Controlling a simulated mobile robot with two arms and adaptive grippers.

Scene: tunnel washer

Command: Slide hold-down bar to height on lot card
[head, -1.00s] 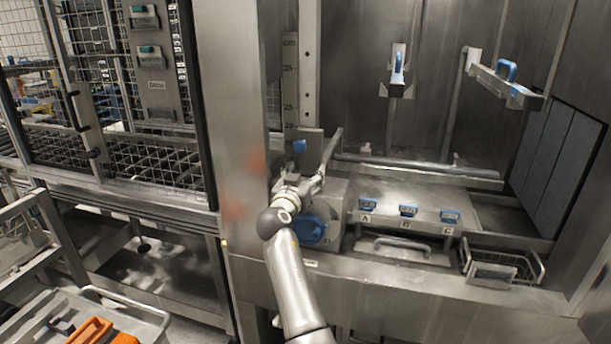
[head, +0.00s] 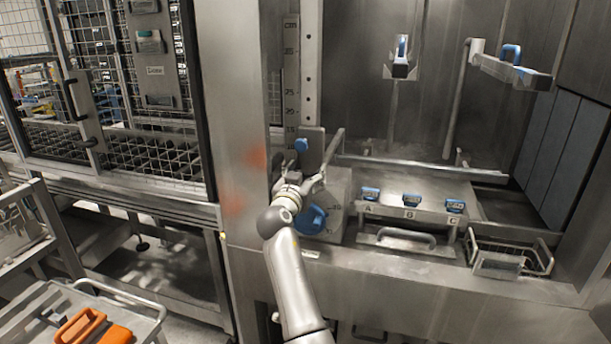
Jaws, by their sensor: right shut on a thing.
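The hold-down bar (head: 420,171) runs level across the steel bay, just above and behind the tabletop with the blue clips. Its left end meets a slide plate with a blue knob (head: 302,145) on an upright post. An upright scale (head: 291,75) with printed marks stands beside the slide; its numbers are hard to read. My right gripper (head: 303,182) is just below the knob, shut on the bar's left-end part; my fingers hide the exact grip point. My left gripper is not in view. Small cards (head: 150,42) hang on the left door post; their text is unreadable.
A blue dial (head: 313,219) sits just below my right gripper. A wire basket (head: 508,252) is at right. A tray with an orange thing (head: 80,327) is at lower left.

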